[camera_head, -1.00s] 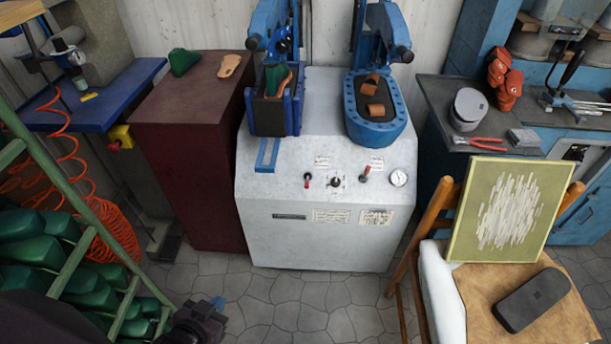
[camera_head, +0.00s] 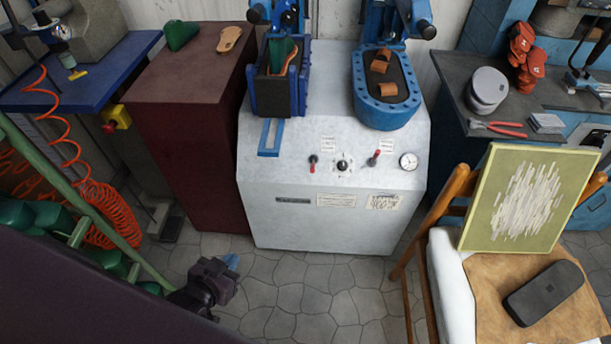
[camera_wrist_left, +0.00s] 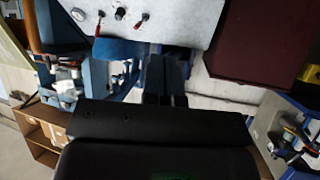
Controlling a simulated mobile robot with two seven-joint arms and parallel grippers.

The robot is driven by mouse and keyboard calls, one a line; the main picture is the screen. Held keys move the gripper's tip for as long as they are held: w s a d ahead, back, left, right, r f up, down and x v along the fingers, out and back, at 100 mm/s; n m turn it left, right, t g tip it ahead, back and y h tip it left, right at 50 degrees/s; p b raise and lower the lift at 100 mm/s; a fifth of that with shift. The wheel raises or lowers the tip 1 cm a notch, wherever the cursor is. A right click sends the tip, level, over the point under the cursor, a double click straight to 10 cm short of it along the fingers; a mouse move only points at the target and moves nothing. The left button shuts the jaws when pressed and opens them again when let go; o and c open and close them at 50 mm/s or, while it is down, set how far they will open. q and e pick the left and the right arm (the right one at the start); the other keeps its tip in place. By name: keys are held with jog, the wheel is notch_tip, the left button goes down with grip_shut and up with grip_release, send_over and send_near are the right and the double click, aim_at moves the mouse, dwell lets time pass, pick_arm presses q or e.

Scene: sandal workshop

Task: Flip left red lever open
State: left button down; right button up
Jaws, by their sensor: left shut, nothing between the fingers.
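The left red lever (camera_head: 313,163) is on the sloped front panel of the grey-white press machine (camera_head: 275,225), left of a round black knob (camera_head: 343,166). The lever also shows at the top of the left wrist view (camera_wrist_left: 142,20), where the panel appears upside down. My left gripper (camera_head: 232,262) is low in front of the machine, below and left of the lever and apart from it. Its bluish fingertips are shut with nothing between them; they also show in the left wrist view (camera_wrist_left: 165,75). My right gripper is not in view.
A second red lever (camera_head: 374,158) and a gauge (camera_head: 408,160) sit right of the knob. A dark red cabinet (camera_head: 195,130) stands left of the machine. A chair with a framed picture (camera_head: 522,200) stands at right. Floor (camera_head: 310,300) before the machine is clear.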

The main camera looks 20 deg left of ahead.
aim_at(313, 166)
pick_arm(q)
jog(key=w+a+f+m+t+h+b, duration=0.1)
jog(key=w+f+h+b, duration=0.4)
jog(key=w, duration=0.4)
jog(key=w+a+f+t+h+b, duration=0.1)
jog(key=w+f+t+h+b, duration=0.1)
jog(key=w+f+h+b, duration=0.4)
jog(key=w+a+f+m+t+h+b, duration=0.1)
jog(key=w+f+h+b, duration=0.4)
jog(key=w, duration=0.9)
jog(key=h+b, duration=0.3)
jog(key=b, duration=0.2)
jog(key=shift+a+f+m+h, duration=0.2)
jog(key=shift+m+h, duration=0.1)
jog(key=shift+h, duration=0.1)
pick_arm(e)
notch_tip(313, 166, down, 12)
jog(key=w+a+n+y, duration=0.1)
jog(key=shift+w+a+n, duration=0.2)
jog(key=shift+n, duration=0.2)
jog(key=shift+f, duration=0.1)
pick_arm(q)
jog(key=x, duration=1.4)
jog(key=shift+s+p, duration=0.1)
jog(key=shift+p, duration=0.2)
jog(key=shift+r, duration=0.15)
